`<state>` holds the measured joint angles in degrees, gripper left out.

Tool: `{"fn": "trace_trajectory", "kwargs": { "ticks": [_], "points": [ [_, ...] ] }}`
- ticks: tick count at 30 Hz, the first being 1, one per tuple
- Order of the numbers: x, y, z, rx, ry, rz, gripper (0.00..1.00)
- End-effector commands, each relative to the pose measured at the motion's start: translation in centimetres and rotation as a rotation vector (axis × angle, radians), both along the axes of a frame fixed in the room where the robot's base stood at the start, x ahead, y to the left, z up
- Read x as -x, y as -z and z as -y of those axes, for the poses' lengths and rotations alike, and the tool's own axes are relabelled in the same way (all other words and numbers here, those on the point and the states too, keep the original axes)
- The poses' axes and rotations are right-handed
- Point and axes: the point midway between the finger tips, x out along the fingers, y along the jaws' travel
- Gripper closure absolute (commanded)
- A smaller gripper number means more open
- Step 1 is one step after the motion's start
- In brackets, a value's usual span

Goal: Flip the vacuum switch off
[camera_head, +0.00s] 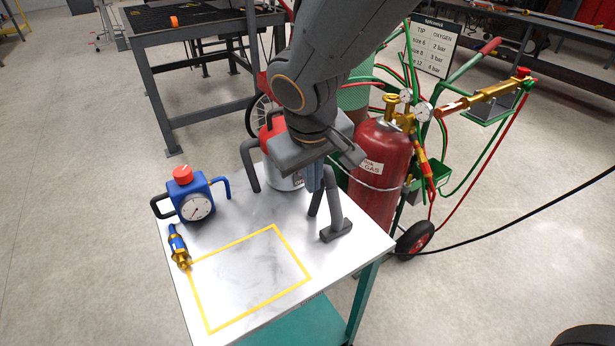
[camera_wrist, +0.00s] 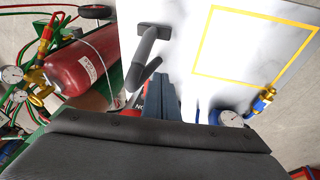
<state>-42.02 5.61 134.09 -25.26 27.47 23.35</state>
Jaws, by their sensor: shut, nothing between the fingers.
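The vacuum (camera_head: 270,133) stands at the back of the metal-topped cart, with a red top, a pale body and a dark hose. Its dark floor nozzle (camera_head: 336,230) rests on the cart top. My gripper (camera_head: 314,187) points down in front of the vacuum and hides much of it. In the wrist view my gripper's fingers (camera_wrist: 164,78) are together and empty, beside the hose. A bit of the vacuum's red part (camera_wrist: 138,101) shows there behind the fingers. I cannot make out the switch in either view, nor whether my gripper touches the vacuum.
A blue gauge device with a red knob (camera_head: 182,173) and a blue-and-brass torch fitting (camera_head: 179,247) sit at the cart's left. The yellow-outlined rectangle (camera_head: 292,250) is empty. A red gas cylinder (camera_head: 379,165) stands close behind the cart's right side.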

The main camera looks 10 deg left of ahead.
Motion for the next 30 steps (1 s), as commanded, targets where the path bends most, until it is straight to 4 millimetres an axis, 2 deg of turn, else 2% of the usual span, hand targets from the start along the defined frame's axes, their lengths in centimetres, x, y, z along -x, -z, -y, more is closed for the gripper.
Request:
{"fn": "trace_trajectory", "kwargs": {
  "ticks": [9,26,30],
  "points": [
    [1.7,-1.2,1.0,0.001,0.002,-0.002,1.0],
    [1.7,-1.3,1.1,0.001,0.004,-0.001,1.0],
    [1.0,-0.5,4.1,0.004,0.074,-0.031,1.0]
  ]
}}
